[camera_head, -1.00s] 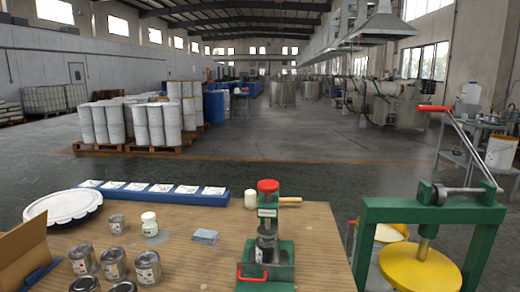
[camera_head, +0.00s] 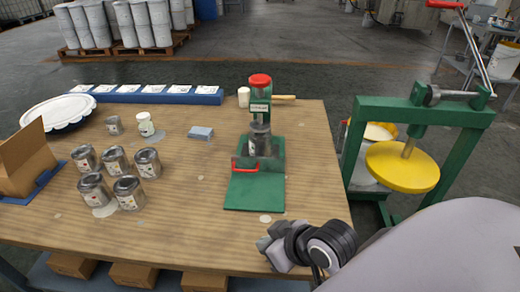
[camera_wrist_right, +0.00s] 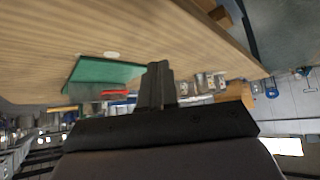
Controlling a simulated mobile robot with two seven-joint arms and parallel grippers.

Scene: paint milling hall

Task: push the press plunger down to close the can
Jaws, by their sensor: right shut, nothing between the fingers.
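The green press (camera_head: 240,193) stands on the wooden table, its plunger topped by a red knob (camera_head: 260,80). A metal can (camera_head: 260,143) sits in the press under the plunger, partly hidden by the press parts. A red handle (camera_head: 246,169) is at the press's front. My right gripper (camera_head: 272,246) is at the table's front edge, in front of the press and apart from it. In the right wrist view its fingers (camera_wrist_right: 157,84) are together and empty, with the green press base (camera_wrist_right: 95,72) beyond. My left gripper is not in view.
A larger green press with a yellow plate (camera_head: 400,168) stands right of the table.

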